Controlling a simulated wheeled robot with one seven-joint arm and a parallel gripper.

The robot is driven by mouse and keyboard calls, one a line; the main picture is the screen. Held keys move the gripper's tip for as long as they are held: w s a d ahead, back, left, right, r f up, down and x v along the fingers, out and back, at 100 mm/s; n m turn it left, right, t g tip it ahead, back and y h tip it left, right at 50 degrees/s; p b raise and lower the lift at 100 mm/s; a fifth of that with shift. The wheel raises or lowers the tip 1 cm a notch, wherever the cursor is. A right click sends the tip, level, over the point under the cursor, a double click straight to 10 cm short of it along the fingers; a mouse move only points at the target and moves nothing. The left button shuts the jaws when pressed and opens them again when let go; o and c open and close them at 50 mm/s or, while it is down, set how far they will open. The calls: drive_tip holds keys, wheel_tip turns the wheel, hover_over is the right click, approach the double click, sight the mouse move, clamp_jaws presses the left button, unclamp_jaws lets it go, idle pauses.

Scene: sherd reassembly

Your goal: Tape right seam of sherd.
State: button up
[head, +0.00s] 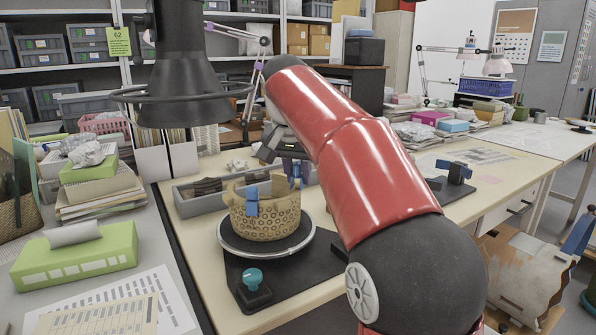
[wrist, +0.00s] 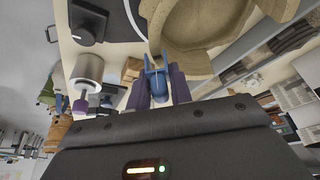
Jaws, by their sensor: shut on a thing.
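The sherd (head: 265,218) is a tan, curved, pitted pot wall standing on a round turntable (head: 267,245) with a pale rim. A blue clip-like piece (head: 251,201) sits over the wall's front left. My gripper (head: 294,172) is at the wall's back right, partly hidden by my red arm. In the wrist view, its purple fingers (wrist: 160,90) are shut on a blue clip-like piece (wrist: 158,80). That piece's prongs reach the edge of the sherd (wrist: 190,25); whether they touch it I cannot tell. The right seam cannot be made out.
A grey tray (head: 190,205) with dark pieces lies behind the turntable. A teal knob on a black base (head: 253,280) stands in front. A blue device on a black stand (head: 455,172) is farther right. A lamp shade (head: 185,95) hangs at upper left.

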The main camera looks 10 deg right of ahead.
drive_tip(key=shift+f+b, duration=0.6)
drive_tip(key=shift+f, duration=0.6)
idle(1.3)
drive_tip(key=o, duration=0.8)
drive_tip(key=shift+r, duration=0.1)
drive_tip(key=p+v, duration=0.1)
drive_tip(key=v, duration=0.6)
drive_tip(key=shift+p, duration=0.35)
drive_tip(key=shift+s+a+r, duration=0.1)
drive_tip(key=shift+s+r, duration=0.05)
drive_tip(key=shift+r, duration=0.15)
